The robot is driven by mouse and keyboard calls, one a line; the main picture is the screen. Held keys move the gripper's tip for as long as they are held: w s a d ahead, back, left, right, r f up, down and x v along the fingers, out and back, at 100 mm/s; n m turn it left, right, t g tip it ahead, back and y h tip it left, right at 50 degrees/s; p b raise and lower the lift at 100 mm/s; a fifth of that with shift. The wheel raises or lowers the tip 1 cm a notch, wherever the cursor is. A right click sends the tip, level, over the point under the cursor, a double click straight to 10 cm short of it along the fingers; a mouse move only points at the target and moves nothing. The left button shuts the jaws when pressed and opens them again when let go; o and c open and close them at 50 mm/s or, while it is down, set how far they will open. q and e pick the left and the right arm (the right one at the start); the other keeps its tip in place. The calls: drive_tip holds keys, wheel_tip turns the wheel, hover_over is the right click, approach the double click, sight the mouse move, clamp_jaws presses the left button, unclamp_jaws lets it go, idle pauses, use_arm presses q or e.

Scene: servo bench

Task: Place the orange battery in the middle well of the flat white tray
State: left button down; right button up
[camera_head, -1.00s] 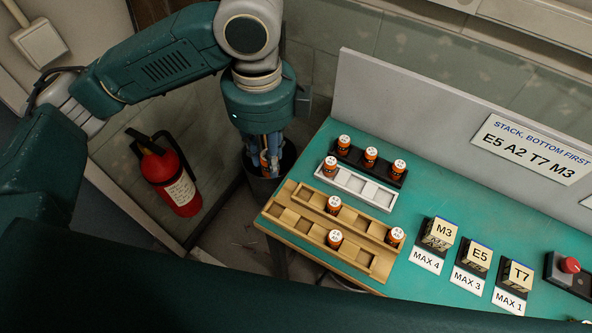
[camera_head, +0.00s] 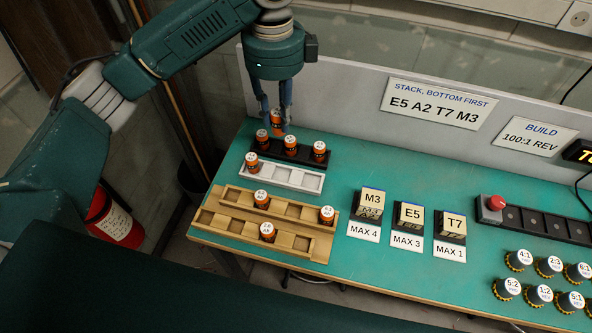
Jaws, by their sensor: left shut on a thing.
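My left gripper (camera_head: 275,112) points down and is shut on an orange battery (camera_head: 277,122). It holds the battery just behind the black tray (camera_head: 274,157); its height above the bench is hard to tell. The black tray has three orange batteries with white tops. The flat white tray (camera_head: 296,188) lies in front of the black one. An orange battery (camera_head: 252,166) stands in its left well. Its middle and right wells are empty. My right gripper is not in view.
Wooden trays (camera_head: 222,222) with three batteries sit at the bench's front left. Blocks M3 (camera_head: 373,197), E5 (camera_head: 412,214) and T7 (camera_head: 454,225) stand to the right. A grey panel (camera_head: 330,85) rises behind the bench.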

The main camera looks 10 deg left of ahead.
use_arm(q)
wheel_tip(320, 180, down, 14)
drive_tip(key=shift+a+r+p, duration=0.1)
drive_tip(key=shift+p, duration=1.1)
drive_tip(key=shift+f+p, duration=0.3)
drive_tip(key=shift+f, duration=1.7)
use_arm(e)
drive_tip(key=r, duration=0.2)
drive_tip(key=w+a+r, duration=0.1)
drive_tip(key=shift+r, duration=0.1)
use_arm(q)
drive_tip(key=shift+f, duration=0.1)
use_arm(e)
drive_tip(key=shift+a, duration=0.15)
use_arm(q)
drive_tip(key=c, duration=1.7)
unclamp_jaws()
drive_tip(key=shift+o, duration=1.3)
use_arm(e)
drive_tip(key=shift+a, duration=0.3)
